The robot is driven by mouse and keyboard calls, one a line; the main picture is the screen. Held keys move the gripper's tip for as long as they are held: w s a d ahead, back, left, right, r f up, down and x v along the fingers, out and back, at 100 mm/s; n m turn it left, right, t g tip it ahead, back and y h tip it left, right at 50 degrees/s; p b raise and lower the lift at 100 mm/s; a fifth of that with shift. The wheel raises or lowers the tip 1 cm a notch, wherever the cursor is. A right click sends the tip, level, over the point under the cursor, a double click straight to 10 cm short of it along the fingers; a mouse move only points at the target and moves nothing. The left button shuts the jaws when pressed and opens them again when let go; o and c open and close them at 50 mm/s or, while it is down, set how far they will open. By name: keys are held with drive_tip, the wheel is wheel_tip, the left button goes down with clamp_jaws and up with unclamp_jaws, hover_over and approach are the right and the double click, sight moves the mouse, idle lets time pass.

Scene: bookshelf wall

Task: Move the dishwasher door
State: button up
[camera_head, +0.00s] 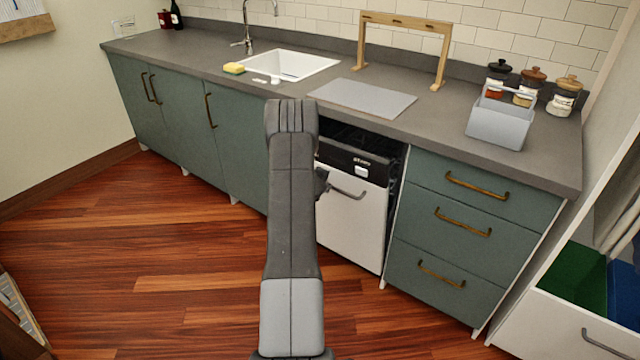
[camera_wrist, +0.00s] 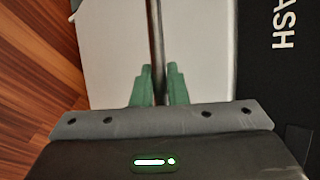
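The dishwasher door (camera_head: 350,225) is white with a black top strip, under the counter. Its top edge stands a little out from the counter, and a dark gap shows above it. The metal door handle (camera_head: 348,192) runs across its upper part, its left end hidden by my arm. In the wrist view, the door handle (camera_wrist: 154,35) runs between the green fingers of my gripper (camera_wrist: 158,70), which appear closed around it. The white door face (camera_wrist: 205,50) and black strip (camera_wrist: 270,60) lie behind. In the head view my arm mostly hides the gripper.
Drawers (camera_head: 465,230) flank the dishwasher at right and green cabinets (camera_head: 170,110) at left. An open white drawer (camera_head: 570,325) juts out at the lower right. The wooden floor (camera_head: 170,270) before the cabinets is clear. A grey caddy (camera_head: 497,125) stands on the counter.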

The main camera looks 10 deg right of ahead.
drive_tip(key=shift+o, duration=0.4)
drive_tip(key=shift+s, duration=0.1)
drive_tip(key=b+v, duration=0.3)
drive_tip(key=v, duration=1)
drive_tip(key=shift+s+a+r+b, duration=0.15)
drive_tip(key=shift+r+b, duration=0.1)
drive_tip(key=shift+b, duration=0.1)
drive_tip(key=p+x, duration=0.3)
drive_tip(key=x, duration=1.1)
drive_tip(key=shift+s+p, duration=0.15)
drive_tip(key=shift+p, duration=0.2)
